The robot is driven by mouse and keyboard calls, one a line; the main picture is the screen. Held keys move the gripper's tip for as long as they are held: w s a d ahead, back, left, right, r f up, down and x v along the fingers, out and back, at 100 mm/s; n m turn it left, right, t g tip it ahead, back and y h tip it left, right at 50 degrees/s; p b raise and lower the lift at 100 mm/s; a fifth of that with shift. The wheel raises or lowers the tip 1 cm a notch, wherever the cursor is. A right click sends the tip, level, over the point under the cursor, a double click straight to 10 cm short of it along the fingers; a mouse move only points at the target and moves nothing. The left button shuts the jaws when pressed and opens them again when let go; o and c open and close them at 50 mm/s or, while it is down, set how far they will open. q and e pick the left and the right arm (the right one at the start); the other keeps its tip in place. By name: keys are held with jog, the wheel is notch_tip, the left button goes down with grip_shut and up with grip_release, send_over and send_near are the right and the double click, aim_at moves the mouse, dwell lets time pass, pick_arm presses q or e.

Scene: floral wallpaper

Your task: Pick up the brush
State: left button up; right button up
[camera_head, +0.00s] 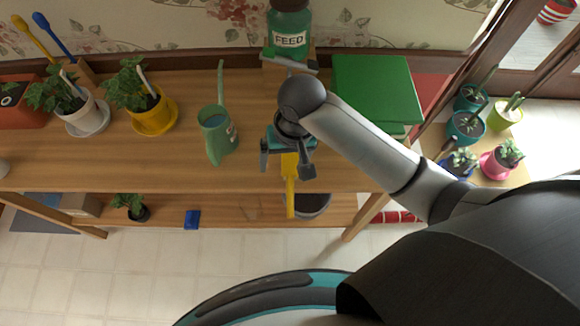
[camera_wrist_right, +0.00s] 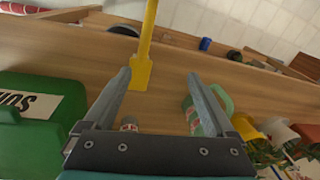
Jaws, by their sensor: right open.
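A yellow long-handled tool (camera_head: 290,186), which looks like the brush, lies at the front edge of the tabletop with its narrow end out over the edge. It also shows in the right wrist view (camera_wrist_right: 142,72), with its wide flat end on the wood. I cannot make out bristles. My right gripper (camera_head: 286,160) is open, over the tool's wide end and partly hiding it in the head view. In the wrist view its fingertips (camera_wrist_right: 158,76) stand either side of that end, nearer on the left; the height gap is unclear. My left gripper is not in view.
A green watering can (camera_head: 219,140) stands left of my right gripper. A green FEED bottle (camera_head: 289,30) stands behind it, and a green box (camera_head: 372,90) is at the back right. Potted plants stand left, including one in a yellow pot (camera_head: 153,113).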

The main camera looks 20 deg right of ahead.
notch_tip(320, 180, up, 3)
jog(key=w+d+m+h, duration=0.1)
jog(key=w+d+m, duration=0.1)
jog(key=d, duration=0.1)
jog(key=b, duration=0.1)
send_over(290, 174)
jog(key=shift+g, duration=0.4)
jog(key=f, duration=0.8)
jog(key=shift+d+f, duration=0.25)
jog(key=shift+f, duration=0.1)
jog(key=f, duration=0.2)
jog(key=f+b, duration=0.1)
jog(key=f, duration=0.3)
jog(key=shift+s+a+f+b, duration=0.1)
jog(key=shift+a+f+b, duration=0.15)
jog(key=shift+b, duration=0.05)
jog(key=shift+r, duration=0.1)
grip_shut()
